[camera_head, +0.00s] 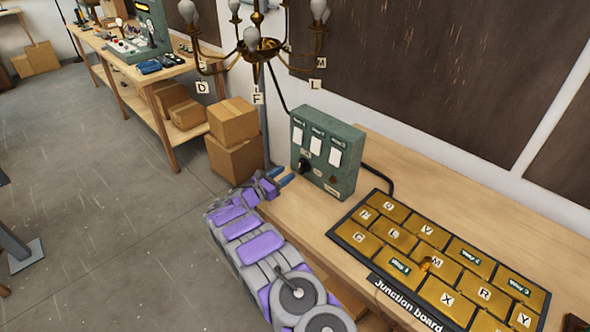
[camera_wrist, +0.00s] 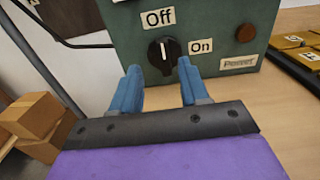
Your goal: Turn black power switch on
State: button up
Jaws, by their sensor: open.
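The black power switch (camera_wrist: 164,54) is a round knob on the front of a green box, below an "Off" label and left of an "On" label. Its white mark points up toward "Off". In the head view the knob (camera_head: 306,164) sits low on the green box (camera_head: 345,150). My gripper (camera_wrist: 158,78) is open, its two blue fingers on either side of the knob in the wrist view. I cannot tell whether they touch it. In the head view my gripper (camera_head: 280,178) is close to the box's lower left.
A junction board (camera_head: 335,232) with gold lettered tiles lies on the wooden table (camera_head: 290,222), right of the box. Cardboard boxes (camera_head: 233,140) stand behind my arm. A brass chandelier (camera_head: 258,48) hangs above. A brown round button (camera_wrist: 245,34) sits above the "Power" label.

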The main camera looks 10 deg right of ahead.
aim_at(299, 165)
jog(key=b+x, duration=0.1)
jog(key=x, duration=0.5)
jog(key=shift+d, duration=0.4)
jog(key=shift+a, duration=0.25)
jog(key=shift+c, duration=0.6)
jog(key=shift+d, duration=0.2)
grip_shut()
